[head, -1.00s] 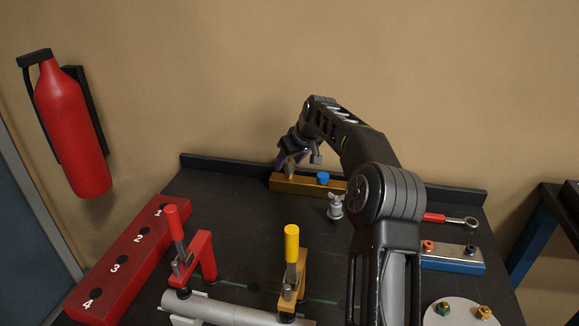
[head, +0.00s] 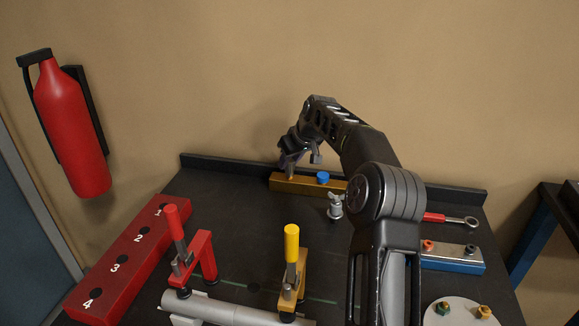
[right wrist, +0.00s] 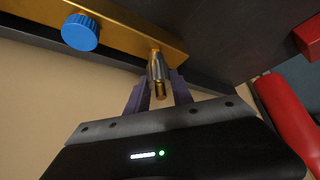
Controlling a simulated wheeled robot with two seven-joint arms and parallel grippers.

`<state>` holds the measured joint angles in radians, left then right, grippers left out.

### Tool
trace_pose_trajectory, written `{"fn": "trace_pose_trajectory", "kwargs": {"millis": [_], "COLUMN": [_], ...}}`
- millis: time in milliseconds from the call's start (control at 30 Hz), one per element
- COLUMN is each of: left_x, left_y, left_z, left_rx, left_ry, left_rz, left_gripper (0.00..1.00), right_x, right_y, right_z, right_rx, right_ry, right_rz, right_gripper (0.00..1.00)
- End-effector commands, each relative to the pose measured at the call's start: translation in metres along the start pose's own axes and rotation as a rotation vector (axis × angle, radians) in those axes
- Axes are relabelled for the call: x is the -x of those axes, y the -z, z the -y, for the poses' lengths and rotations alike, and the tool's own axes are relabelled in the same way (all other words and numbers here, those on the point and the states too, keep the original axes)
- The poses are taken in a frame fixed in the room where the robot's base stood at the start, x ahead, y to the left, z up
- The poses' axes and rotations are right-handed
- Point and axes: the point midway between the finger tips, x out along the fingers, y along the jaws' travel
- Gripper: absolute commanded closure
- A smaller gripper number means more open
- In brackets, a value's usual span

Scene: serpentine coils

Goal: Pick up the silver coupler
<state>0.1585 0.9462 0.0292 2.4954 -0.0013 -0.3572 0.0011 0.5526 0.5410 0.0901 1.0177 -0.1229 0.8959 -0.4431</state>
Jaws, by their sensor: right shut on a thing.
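The silver coupler (right wrist: 156,66) is a small metal cylinder with a brass-coloured end, seen in the right wrist view. Its far end meets the brass bar (right wrist: 120,22). My right gripper (right wrist: 158,86) is shut on the coupler, with one finger on each side of it. In the head view my right gripper (head: 288,168) is at the left end of the brass bar (head: 300,186), and the coupler is hidden or too small to make out there. My left gripper is not in view.
A blue knob (head: 323,177) sits on the brass bar beside the gripper. A grey fitting (head: 335,207) stands in front of the bar. Red (head: 190,250) and yellow (head: 292,265) clamps and a red numbered block (head: 125,262) occupy the front left. A back ledge (head: 230,166) runs behind.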

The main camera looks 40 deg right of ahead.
Motion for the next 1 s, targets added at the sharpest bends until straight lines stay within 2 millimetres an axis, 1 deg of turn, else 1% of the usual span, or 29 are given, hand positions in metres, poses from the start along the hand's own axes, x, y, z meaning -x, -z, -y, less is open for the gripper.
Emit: {"fn": "trace_pose_trajectory", "kwargs": {"millis": [533, 667, 867, 1000], "left_x": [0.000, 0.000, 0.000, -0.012], "left_y": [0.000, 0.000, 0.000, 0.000], "left_z": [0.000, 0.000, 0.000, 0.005], "left_rx": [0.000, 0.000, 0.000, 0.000], "left_ry": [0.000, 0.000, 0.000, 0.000], "left_rz": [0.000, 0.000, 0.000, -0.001], "left_gripper": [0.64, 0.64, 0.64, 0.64], "right_x": [0.003, 0.010, 0.030, 0.035], "right_y": [0.003, 0.007, 0.021, 0.007], "right_z": [0.000, 0.000, 0.000, 0.013], "right_rx": [0.000, 0.000, 0.000, 0.002], "right_ry": [-0.001, -0.001, -0.002, -0.001], "right_rz": [-0.003, -0.003, -0.004, -0.001], "right_gripper": [1.00, 1.00, 1.00, 1.00]}}
